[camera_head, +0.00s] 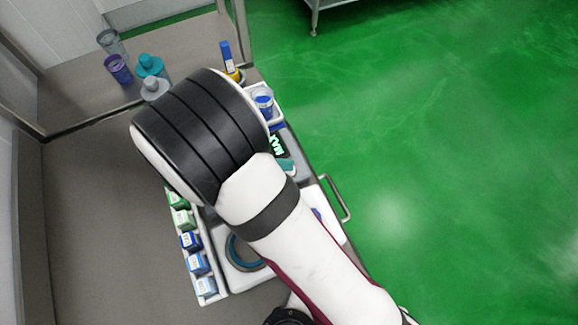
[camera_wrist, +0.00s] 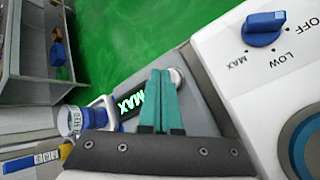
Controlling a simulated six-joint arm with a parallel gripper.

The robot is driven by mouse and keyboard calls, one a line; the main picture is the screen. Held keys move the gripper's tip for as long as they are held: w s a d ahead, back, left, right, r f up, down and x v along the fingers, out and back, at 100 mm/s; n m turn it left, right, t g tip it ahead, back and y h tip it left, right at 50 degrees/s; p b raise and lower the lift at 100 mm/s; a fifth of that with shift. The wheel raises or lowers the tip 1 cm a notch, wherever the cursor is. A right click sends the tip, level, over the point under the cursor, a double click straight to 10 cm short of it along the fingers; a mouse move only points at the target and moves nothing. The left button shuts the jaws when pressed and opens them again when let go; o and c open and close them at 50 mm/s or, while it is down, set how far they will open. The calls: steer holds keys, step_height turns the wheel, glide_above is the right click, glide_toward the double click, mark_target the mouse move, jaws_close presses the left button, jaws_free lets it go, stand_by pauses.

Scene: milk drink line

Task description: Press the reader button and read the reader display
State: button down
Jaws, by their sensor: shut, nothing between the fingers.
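The reader display (camera_wrist: 131,104) glows green on black in the wrist view and appears upside down, seeming to read "MAX". It also shows in the head view (camera_head: 277,144), just beyond my arm. A pale round button (camera_wrist: 177,76) sits on the grey panel beside the display. My gripper (camera_wrist: 161,73), with teal fingers, is shut and empty, its tips right beside the button and partly covering it. I cannot tell whether they touch it. In the head view only a bit of the teal fingers (camera_head: 287,166) shows past my arm.
A white unit has a blue knob (camera_wrist: 263,29) marked OFF, LOW and MAX. A cup with a blue inside (camera_head: 263,98) stands in a holder beyond the display. Several small cartons (camera_head: 190,241) line the left edge. Bottles (camera_head: 151,66) stand at the back. A metal handle (camera_head: 337,198) juts out right.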

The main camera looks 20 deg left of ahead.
steer(key=shift+f, duration=0.35)
stand_by(0.5)
steer(key=shift+r, duration=0.9)
steer(key=shift+r, duration=2.5)
steer(key=shift+d, duration=0.1)
